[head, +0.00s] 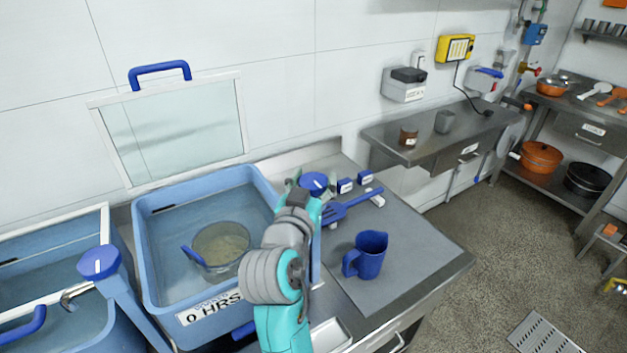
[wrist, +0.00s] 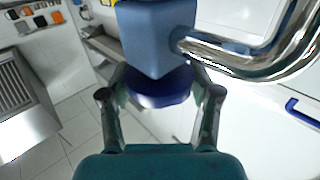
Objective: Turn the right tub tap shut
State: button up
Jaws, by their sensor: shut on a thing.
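The right tub tap's round blue knob (head: 314,181) shows at the right rim of the right tub, between my gripper's fingers. In the wrist view the knob (wrist: 160,92) sits between the two fingers, with the blue tap body (wrist: 155,35) and chrome spout (wrist: 270,55) beyond it. My gripper (head: 311,188) is shut on this knob, one finger on each side. The arm and fingers hide the tap's lower part in the head view. The right tub (head: 150,265) is blue, holds water and has a "0 HRS" label.
A similar left tap (head: 98,262) stands between the tubs. A glass pot (head: 222,247) sits in the right tub. A blue jug (head: 367,255), a blue fork-like tool (head: 350,205) and small blue-topped blocks (head: 365,178) stand on the counter (head: 420,260). Open floor lies right.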

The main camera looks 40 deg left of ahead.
jog(key=o, duration=1.2)
jog(key=shift+c, duration=0.2)
jog(key=v, duration=1.2)
jog(key=shift+f, duration=0.1)
